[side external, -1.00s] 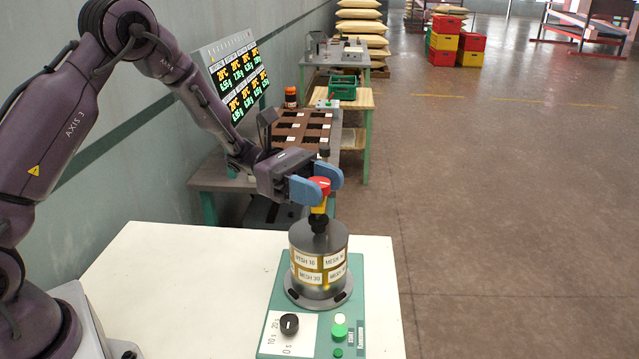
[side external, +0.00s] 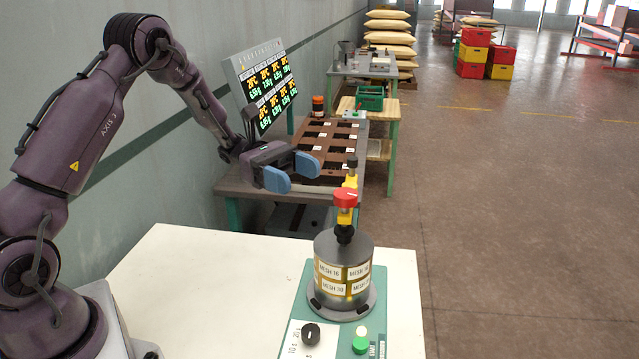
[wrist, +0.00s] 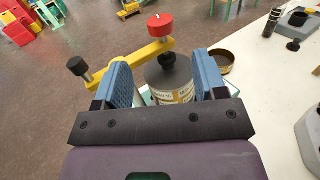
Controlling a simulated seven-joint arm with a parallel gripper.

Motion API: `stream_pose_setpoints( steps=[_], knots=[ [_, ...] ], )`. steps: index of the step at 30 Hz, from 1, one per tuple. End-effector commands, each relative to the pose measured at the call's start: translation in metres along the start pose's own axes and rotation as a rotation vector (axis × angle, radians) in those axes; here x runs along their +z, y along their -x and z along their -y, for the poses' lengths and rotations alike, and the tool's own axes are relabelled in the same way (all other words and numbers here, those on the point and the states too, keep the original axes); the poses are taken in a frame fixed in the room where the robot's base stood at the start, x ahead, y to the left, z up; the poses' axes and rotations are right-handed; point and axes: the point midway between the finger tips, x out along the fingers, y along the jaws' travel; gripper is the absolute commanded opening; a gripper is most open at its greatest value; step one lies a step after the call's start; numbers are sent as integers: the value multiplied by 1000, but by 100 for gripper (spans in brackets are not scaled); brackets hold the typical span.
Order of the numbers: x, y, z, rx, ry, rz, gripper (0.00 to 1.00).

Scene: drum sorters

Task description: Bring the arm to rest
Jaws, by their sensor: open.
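My gripper (side external: 291,172) is open and empty, its two blue fingers spread, in the air to the left of the clamp's red knob (side external: 345,197). The knob sits on a yellow bar (side external: 349,181) above a silver sieve drum (side external: 343,250) with mesh labels. The drum stands upright on a green shaker base (side external: 300,312). In the wrist view my gripper (wrist: 163,78) shows the drum (wrist: 170,75) beyond and between its fingers. The red knob (wrist: 160,25) and yellow bar (wrist: 130,54) are ahead, apart from the fingers.
The white table (side external: 190,290) is mostly bare left of the shaker. Behind my gripper stand a brown compartment tray (side external: 325,150) and a display panel (side external: 265,90). A wall runs along the left. A round brass-coloured pan (wrist: 221,62) stands beside the drum.

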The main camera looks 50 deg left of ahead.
Motion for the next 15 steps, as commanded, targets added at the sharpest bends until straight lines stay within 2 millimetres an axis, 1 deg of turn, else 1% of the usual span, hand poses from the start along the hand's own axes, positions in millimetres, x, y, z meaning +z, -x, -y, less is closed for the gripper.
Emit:
stream_pose_setpoints(
  steps=[1, 3, 6, 15],
  knots=[
    [0, 7, 0, 2, 0, 1, 65],
    [0, 13, 0, 1, 0, 0, 65],
    [0, 18, 0, 0, 0, 0, 65],
    [0, 19, 0, 0, 0, 0, 65]
  ],
)
